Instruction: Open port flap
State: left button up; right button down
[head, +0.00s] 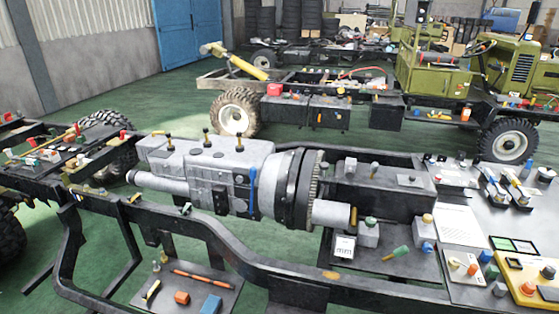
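No part is clearly recognisable as the port flap. A grey gearbox-like housing (200,170) lies along the chassis frame (215,238) in the middle of the head view. Its near side carries a darker ribbed section (228,203) and a blue lever-like strip (252,190). Whether any cover on the housing is open or closed cannot be told at this size. Neither of my grippers shows in the head view.
A grey table (510,215) with papers, small tools and coloured parts stands at the right. A low tray (150,293) with small parts lies at the lower left. Another chassis with wheels (236,113) and a green vehicle (435,85) stand behind. Green floor (370,137) is clear between them.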

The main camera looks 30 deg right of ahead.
aim_at(412, 181)
jog(key=l+u, duration=0.25)
jog(key=i+l, duration=0.1)
jog(key=l, duration=0.35)
jog(key=i+l, duration=0.1)
jog(key=l, duration=0.4)
jog(key=i+l, duration=0.1)
jog(key=l, duration=0.35)
jog(key=i+l, duration=0.1)
jog(key=l, duration=0.4)
